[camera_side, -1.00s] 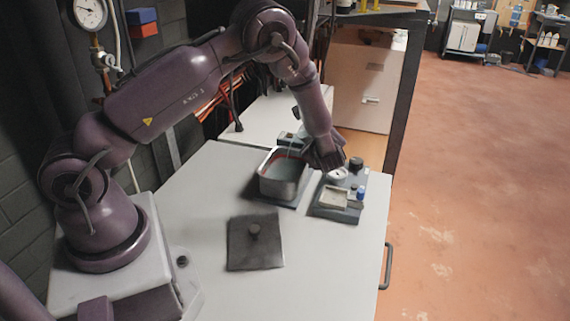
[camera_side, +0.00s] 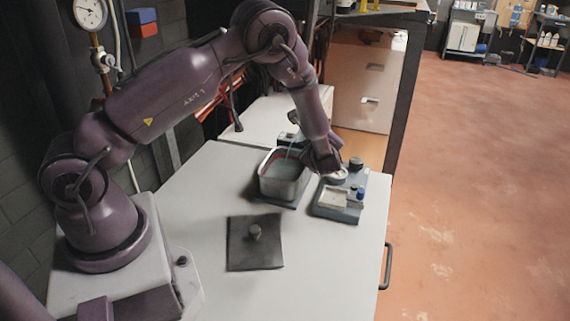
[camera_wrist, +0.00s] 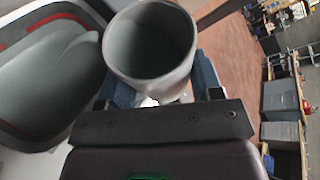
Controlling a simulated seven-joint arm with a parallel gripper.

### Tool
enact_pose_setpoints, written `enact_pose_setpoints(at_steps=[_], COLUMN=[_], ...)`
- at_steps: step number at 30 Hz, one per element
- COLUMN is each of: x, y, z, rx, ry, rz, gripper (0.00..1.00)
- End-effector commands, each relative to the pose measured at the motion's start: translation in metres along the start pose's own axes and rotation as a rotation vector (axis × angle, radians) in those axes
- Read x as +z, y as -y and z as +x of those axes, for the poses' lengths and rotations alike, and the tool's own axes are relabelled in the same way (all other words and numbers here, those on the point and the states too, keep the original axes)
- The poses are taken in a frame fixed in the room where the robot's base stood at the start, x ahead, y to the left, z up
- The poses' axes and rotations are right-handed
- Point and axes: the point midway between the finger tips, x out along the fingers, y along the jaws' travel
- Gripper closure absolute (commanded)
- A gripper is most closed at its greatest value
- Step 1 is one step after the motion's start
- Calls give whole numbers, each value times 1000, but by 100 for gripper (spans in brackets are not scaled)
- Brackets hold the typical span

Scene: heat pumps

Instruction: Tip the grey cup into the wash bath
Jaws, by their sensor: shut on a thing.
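My gripper (camera_side: 324,160) is shut on the grey cup, which fills the top middle of the wrist view (camera_wrist: 185,72) between my fingers (camera_wrist: 158,98). Its round mouth faces the wrist camera, and the inside looks plain and grey. In the side view the cup (camera_side: 338,177) shows only as a small pale shape under my fingers, above or at the dark block on the right. The wash bath (camera_side: 283,190) is an open metal tub with a red line inside its rim, just left of my gripper. It also shows at the left of the wrist view (camera_wrist: 40,95), beside the cup.
A dark block (camera_side: 325,210) with a pale square tray and a blue-capped bottle (camera_side: 360,193) stands right of the bath. A flat dark plate with a knob (camera_side: 254,255) lies in front. The table (camera_side: 330,265) is clear at front right.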

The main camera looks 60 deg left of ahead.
Motion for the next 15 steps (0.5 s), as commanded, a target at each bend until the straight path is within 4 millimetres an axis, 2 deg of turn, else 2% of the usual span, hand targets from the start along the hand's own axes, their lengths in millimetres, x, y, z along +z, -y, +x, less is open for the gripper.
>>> enact_pose_setpoints(at_steps=[15], x=[2], y=[2], z=[0], rx=[-18], ry=[-3], rz=[-43], gripper=[70])
